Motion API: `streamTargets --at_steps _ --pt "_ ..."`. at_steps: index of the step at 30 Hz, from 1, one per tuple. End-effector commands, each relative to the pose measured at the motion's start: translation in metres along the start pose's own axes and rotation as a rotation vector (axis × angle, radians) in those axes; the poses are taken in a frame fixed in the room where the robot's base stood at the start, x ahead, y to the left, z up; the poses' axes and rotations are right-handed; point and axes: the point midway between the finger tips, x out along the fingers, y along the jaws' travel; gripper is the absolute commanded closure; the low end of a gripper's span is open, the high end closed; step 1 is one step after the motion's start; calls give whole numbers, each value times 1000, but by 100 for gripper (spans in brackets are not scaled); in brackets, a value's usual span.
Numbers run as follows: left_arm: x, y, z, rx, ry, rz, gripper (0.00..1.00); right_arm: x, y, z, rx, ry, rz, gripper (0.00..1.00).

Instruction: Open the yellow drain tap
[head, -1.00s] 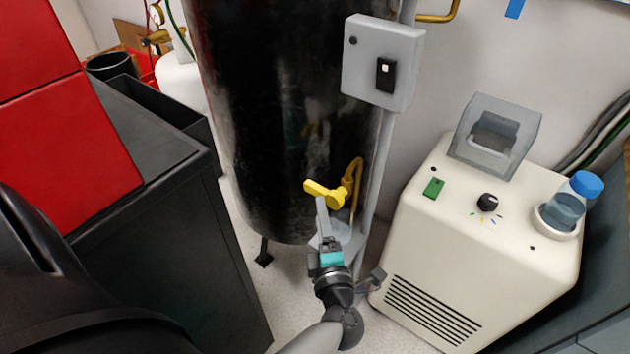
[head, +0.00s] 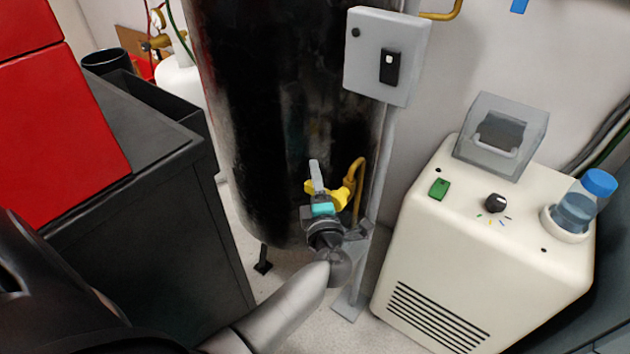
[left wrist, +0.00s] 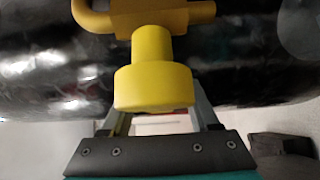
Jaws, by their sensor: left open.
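The yellow tap (head: 340,195) sits low on the front of the black tank (head: 290,110), by a brass pipe (head: 359,170). My left gripper (head: 317,178) is at the tap handle in the head view and hides its middle; yellow shows on both sides. In the left wrist view the yellow handle (left wrist: 153,85) fills the centre, and the open fingers stand to either side of it. I cannot tell whether they touch it. My right gripper is in neither view.
A grey switch box (head: 385,55) is on a post right of the tank. A cream machine (head: 470,240) with a blue-capped bottle (head: 585,195) stands to the right. A dark cabinet (head: 150,230) with red boxes (head: 60,130) is at the left. Floor shows between them.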

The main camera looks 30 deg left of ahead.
Motion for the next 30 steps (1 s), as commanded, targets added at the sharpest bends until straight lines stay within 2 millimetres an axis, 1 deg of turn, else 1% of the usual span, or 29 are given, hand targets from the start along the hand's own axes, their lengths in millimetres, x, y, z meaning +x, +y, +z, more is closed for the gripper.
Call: streamTargets --at_steps 5,21,30 --pt "0 0 0 0 0 0 40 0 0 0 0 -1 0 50" --pt "0 0 0 1 0 0 100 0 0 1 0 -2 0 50" --pt "0 0 0 1 0 0 100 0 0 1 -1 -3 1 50"
